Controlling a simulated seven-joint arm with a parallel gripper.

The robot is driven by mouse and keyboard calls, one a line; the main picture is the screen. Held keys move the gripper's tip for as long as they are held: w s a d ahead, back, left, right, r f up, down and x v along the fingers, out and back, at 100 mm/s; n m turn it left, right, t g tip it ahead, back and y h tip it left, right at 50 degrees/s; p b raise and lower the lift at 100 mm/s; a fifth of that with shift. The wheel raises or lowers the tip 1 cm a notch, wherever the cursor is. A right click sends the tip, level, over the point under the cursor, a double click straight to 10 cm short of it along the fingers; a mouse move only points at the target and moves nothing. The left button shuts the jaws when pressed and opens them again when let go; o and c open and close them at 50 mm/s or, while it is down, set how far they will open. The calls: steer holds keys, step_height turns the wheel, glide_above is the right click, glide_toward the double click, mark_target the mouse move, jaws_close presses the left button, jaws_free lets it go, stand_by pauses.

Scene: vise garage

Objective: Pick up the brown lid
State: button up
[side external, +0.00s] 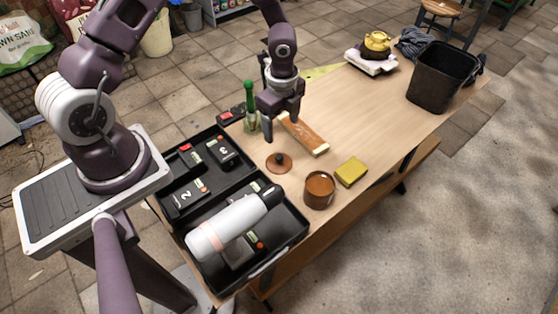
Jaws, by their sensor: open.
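The brown lid (279,163) is a small round disc with a knob, lying flat on the wooden table beside the black case. My gripper (283,128) is above the table, pointing down, a little beyond the lid in the side external view. Its fingers are apart and no object shows between them. They overlap the near end of a brown wooden block (306,135) in the picture; I cannot tell whether they touch it. A brown pot (319,189) stands upright to the right of the lid, its top open.
An open black case (299,238) holds several boxes and a white bottle (226,225). A yellow sponge (351,171) lies right of the pot. A green bottle (250,105) stands left of my gripper. A black bin (438,80) is at the far right. The table's middle right is clear.

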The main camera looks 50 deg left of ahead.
mark_target(279, 156)
steer(key=shift+m+g+h, duration=0.3)
steer(key=shift+m, duration=0.4)
steer(key=f, duration=0.8)
steer(key=s+f, duration=0.1)
steer(key=f, duration=0.3)
steer(key=shift+s+d, duration=0.1)
steer(key=shift+d, duration=0.15)
steer(key=c, duration=1.5)
steer(key=shift+o, duration=0.2)
